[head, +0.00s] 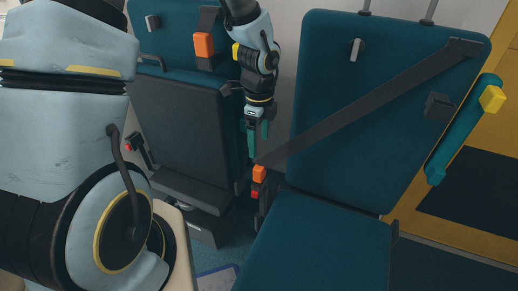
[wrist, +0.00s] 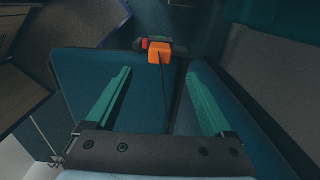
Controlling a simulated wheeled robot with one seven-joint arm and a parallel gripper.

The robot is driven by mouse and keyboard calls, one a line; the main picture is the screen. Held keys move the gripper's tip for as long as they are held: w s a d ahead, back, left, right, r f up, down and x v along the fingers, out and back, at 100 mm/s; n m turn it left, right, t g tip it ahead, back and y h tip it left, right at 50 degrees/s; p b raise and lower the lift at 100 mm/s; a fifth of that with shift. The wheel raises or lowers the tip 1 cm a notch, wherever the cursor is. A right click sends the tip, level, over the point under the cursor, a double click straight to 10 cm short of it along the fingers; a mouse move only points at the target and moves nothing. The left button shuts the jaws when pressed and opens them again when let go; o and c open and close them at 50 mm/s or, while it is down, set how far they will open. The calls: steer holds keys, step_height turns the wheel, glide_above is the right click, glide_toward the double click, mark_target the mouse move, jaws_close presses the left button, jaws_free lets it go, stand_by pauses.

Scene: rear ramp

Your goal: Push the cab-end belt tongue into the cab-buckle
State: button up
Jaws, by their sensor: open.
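An orange belt tongue (head: 260,173) is at the lower end of a dark belt (head: 375,103) that crosses the right seat. Just below it is a buckle (head: 255,194) with a red button, between the two seats. The tongue is at the buckle's top; I cannot tell how deep it sits. My gripper (head: 258,146) points down just above the tongue, its teal fingers apart and empty. In the wrist view the orange tongue (wrist: 160,52) is centred beyond the fingertips (wrist: 160,68), with the red button (wrist: 145,43) beside it. No label shows which end is the cab end.
A second orange tongue (head: 203,44) hangs high on the left seat (head: 185,125). Another buckle (head: 132,150) with red stands at that seat's left side. The right seat cushion (head: 318,245) is bare. A teal bar with a yellow end (head: 491,99) is at right.

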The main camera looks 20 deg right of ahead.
mark_target(260, 166)
steer(key=shift+r, duration=0.3)
steer(key=shift+c, duration=0.3)
steer(key=shift+w+r+p, duration=0.1)
steer(key=shift+r+p, duration=0.1)
steer(key=shift+p, duration=0.6)
steer(key=c, duration=0.3)
steer(key=p, duration=0.3)
steer(key=shift+w+d+r+n+p, duration=0.1)
steer(key=shift+d+n+p, duration=0.05)
steer(key=shift+n+p, duration=0.2)
steer(key=c, duration=0.3)
steer(key=p, duration=0.3)
steer(key=shift+f+n, duration=0.25)
steer(key=c, duration=0.3)
steer(key=shift+s+f+p, duration=0.2)
steer(key=shift+f+p, duration=0.3)
steer(key=shift+p, duration=0.75)
jaws_close()
step_height(260, 166, down, 6)
steer(key=b, duration=0.5)
steer(key=shift+f+b, duration=0.2)
steer(key=shift+b, duration=0.1)
